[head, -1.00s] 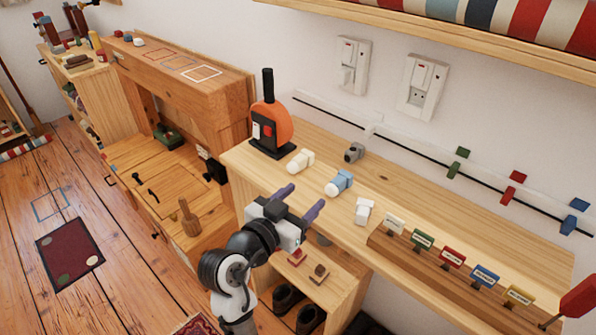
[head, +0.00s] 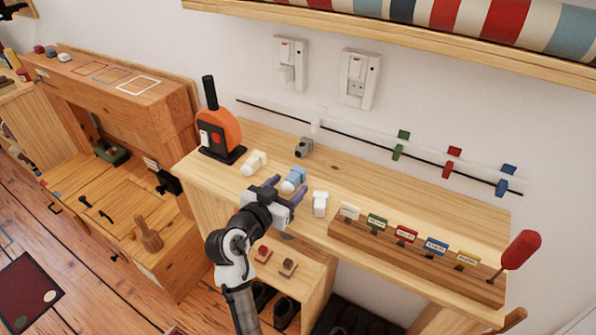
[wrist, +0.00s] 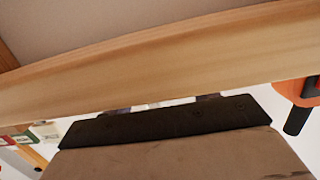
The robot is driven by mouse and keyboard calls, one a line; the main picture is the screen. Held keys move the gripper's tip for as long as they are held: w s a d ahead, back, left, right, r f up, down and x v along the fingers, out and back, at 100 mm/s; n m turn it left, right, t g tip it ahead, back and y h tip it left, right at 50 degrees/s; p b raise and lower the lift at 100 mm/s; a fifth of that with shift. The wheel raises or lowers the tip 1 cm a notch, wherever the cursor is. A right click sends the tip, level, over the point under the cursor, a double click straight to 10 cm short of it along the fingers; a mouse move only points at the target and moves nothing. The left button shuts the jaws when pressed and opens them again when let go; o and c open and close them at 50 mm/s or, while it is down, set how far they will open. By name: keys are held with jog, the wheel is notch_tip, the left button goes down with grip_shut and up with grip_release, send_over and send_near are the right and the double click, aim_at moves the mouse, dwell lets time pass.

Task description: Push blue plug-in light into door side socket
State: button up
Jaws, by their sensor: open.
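The blue plug-in light (head: 293,180), blue with a pale end, lies on the wooden shelf top. My gripper (head: 287,187) is open at the shelf's front edge, its purple fingers pointing toward the light. The light shows between and just beyond the fingertips; I cannot tell if they touch it. Two white socket plates are on the wall: a left one (head: 290,62) with a white piece on its lower half, and a right one (head: 359,78) with holes showing. Which is door side is not clear. The wrist view shows mostly the shelf edge (wrist: 160,60); the light is hidden there.
A cream plug-in light (head: 254,163), a white one (head: 320,203) and a grey piece (head: 303,147) are near the blue light. An orange device (head: 218,131) stands left, a labelled rack (head: 405,250) right. A wall shelf (head: 420,38) overhangs above the sockets.

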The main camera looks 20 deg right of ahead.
aim_at(288, 185)
jog(key=shift+p+x, duration=0.45)
jog(key=shift+x, duration=1.3)
jog(key=shift+w+a+f, duration=0.1)
jog(key=shift+w, duration=0.05)
jog(key=c, duration=1.1)
